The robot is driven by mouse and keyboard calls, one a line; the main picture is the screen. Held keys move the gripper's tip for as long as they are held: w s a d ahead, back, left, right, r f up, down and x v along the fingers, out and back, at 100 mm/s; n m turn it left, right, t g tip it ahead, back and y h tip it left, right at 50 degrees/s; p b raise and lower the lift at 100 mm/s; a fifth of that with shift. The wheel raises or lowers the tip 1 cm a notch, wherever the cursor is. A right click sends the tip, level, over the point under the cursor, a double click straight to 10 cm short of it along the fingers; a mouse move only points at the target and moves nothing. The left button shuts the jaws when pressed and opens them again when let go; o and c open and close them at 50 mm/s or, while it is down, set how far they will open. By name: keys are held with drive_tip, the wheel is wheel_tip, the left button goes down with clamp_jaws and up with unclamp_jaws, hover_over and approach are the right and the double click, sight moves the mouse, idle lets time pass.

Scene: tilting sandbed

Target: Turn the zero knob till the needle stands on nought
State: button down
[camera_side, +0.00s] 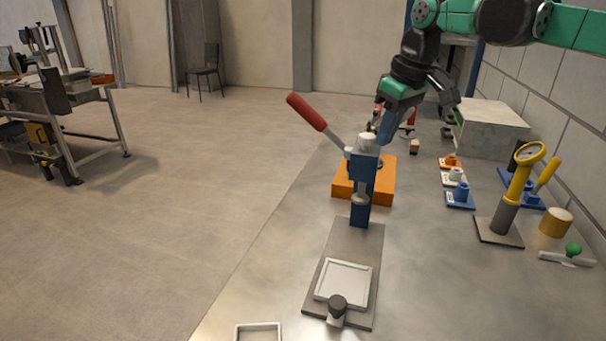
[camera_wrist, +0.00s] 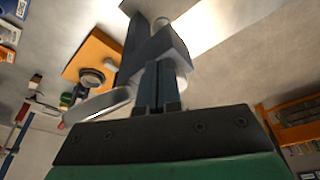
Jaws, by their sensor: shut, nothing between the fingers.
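My gripper (camera_side: 386,138) points down behind the blue hand press (camera_side: 362,170). Its two dark blue fingers also show in the wrist view (camera_wrist: 159,68), shut together with nothing between them. A round dial gauge (camera_side: 530,153) tops a yellow column at the right, well away from my gripper. Its needle is too small to read, and I cannot make out a zero knob on it. In the wrist view a pale rimmed disc (camera_wrist: 98,106) lies left of my fingers, seen nearly edge-on. A dark round fitting (camera_wrist: 92,78) sits on the orange block (camera_wrist: 97,48).
The press has a red-handled lever (camera_side: 307,112) leaning up left. The orange block (camera_side: 346,188) is behind it. A plate with a white frame (camera_side: 344,283) and a dark knob (camera_side: 337,303) lies in front. Small coloured fixtures (camera_side: 456,176) stand right. The metal bench between is clear.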

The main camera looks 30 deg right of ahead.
drive_tip(key=shift+s+a, duration=0.15)
drive_tip(key=shift+a, duration=0.85)
idle(0.5)
drive_tip(key=shift+s, duration=0.1)
wheel_tip(320, 180, up, 6)
drive_tip(key=shift+s, duration=0.35)
idle(0.3)
wheel_tip(320, 180, down, 6)
drive_tip(key=d, duration=0.1)
drive_tip(key=shift+w+d, duration=0.3)
drive_tip(key=shift+d, duration=0.1)
idle(0.4)
drive_tip(key=shift+w+a, duration=0.15)
drive_tip(key=shift+w, duration=0.15)
idle(0.6)
